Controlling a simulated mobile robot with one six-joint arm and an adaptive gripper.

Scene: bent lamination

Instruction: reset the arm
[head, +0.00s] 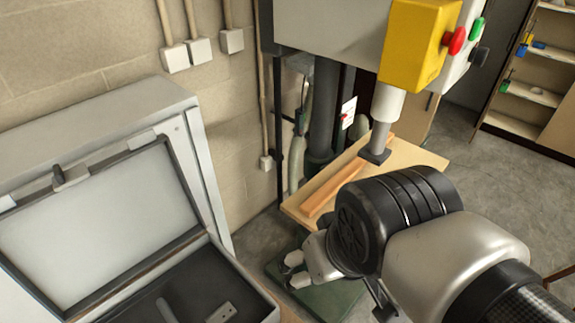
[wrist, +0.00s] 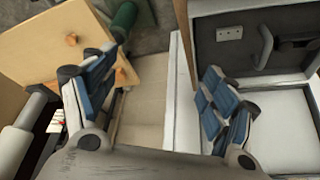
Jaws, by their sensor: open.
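My gripper (head: 293,270) is at the end of my arm, low in the middle of the head view, in front of the wooden table (head: 424,160) of a press. Part of it is hidden behind my dark wrist joint. In the wrist view my gripper (wrist: 160,78) has its two blue-padded fingers wide apart. Nothing is between them; a pale surface shows behind the gap.
An open-lidded case (head: 95,225) stands at left. Shelves (head: 520,95) stand far right. Open floor (head: 485,190) lies right of the table.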

